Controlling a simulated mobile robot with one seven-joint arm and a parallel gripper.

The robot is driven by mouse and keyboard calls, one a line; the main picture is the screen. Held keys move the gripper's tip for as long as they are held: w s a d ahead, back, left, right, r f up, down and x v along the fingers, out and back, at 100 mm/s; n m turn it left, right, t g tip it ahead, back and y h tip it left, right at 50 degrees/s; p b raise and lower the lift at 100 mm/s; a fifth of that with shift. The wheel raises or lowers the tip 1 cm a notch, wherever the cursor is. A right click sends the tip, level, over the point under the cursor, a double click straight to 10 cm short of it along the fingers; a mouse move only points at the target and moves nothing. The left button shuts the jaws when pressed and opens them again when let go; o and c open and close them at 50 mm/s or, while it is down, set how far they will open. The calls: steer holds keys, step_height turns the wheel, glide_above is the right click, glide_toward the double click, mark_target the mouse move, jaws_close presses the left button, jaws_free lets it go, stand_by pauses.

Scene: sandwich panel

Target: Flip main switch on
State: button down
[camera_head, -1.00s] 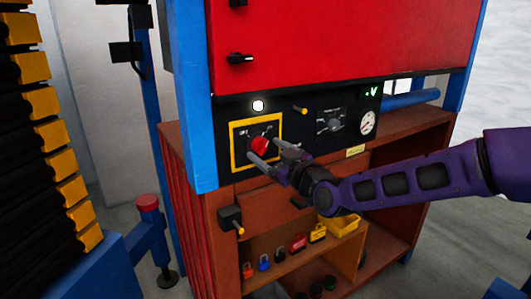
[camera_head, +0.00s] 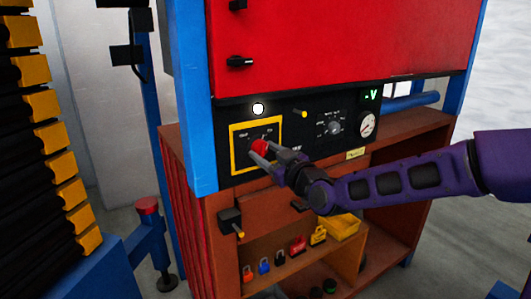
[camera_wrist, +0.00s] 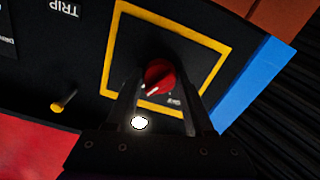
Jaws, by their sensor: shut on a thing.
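The main switch is a red rotary knob (camera_head: 259,147) on a black plate with a yellow frame (camera_head: 233,150), on the left of the black control panel. The knob also shows in the wrist view (camera_wrist: 158,75), inside the yellow frame (camera_wrist: 180,23). My gripper (camera_head: 258,151) is at the knob, its two fingers on either side of it and shut on it. In the wrist view my gripper (camera_wrist: 160,92) has one finger at each side of the knob. The fingers hide part of the plate and its labels.
A white lamp (camera_head: 258,108) is above the yellow frame. A yellow-tipped peg (camera_head: 301,114), a second dial (camera_head: 334,128), a gauge (camera_head: 367,125) and a green display (camera_head: 371,96) are to the right. Several padlocks (camera_head: 298,245) and a yellow bin (camera_head: 343,226) are on the shelf below.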

steer(key=shift+r+m+p, duration=0.15)
steer(key=shift+m+p, duration=0.65)
steer(key=shift+m, duration=0.1)
steer(key=shift+f+m, duration=0.2)
steer(key=shift+m, duration=0.6)
steer(key=shift+c, duration=1.4)
jaws_free()
steer(key=shift+s, duration=0.1)
steer(key=b+v, duration=0.5)
steer(key=v, duration=1.2)
